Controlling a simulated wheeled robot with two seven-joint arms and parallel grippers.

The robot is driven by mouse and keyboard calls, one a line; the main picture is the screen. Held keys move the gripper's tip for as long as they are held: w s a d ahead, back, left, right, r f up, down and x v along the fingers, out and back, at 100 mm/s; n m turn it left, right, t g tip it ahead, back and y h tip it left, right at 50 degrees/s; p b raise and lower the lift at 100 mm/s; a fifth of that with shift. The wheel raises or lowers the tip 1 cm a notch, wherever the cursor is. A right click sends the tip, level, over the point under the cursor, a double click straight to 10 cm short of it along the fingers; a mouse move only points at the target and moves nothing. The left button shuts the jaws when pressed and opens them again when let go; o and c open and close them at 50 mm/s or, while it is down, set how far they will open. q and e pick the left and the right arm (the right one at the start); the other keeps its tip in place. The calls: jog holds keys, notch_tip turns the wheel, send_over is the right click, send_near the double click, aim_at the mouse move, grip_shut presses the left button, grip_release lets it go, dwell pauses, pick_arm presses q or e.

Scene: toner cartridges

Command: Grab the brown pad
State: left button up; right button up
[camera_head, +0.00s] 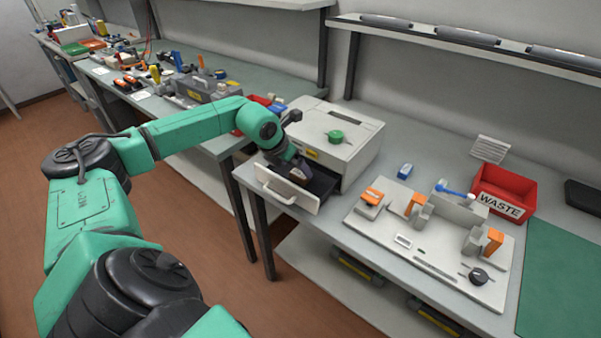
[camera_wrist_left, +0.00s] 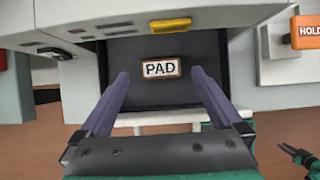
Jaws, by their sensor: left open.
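The brown pad (camera_wrist_left: 160,69) is a small block with a brown rim and a white label reading PAD. In the left wrist view it lies in the dark pulled-out tray (camera_wrist_left: 190,90) of the white printer (camera_head: 335,150). My left gripper (camera_wrist_left: 160,82) is open, with its two dark fingers apart and pointing toward the tray. The pad shows between and beyond the fingertips, and I see no contact. In the head view my left gripper (camera_head: 299,170) is over the open tray (camera_head: 320,184) and hides the pad.
A white fixture plate (camera_head: 430,255) with orange-topped blocks stands right of the printer. A red WASTE bin (camera_head: 505,192) is behind it. A green mat (camera_head: 560,285) lies far right. A yellow label (camera_wrist_left: 171,25) is on the printer above the tray.

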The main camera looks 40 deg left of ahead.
aim_at(299, 174)
pick_arm(q)
jog(key=x, duration=0.2)
jog(key=p+x, duration=0.1)
jog(key=shift+f, duration=0.65)
jog(key=shift+r, duration=0.1)
jog(key=c, duration=1.3)
pick_arm(e)
jog(key=shift+w+r, duration=0.35)
jog(key=shift+r, duration=0.45)
pick_arm(q)
jog(key=shift+o, duration=0.2)
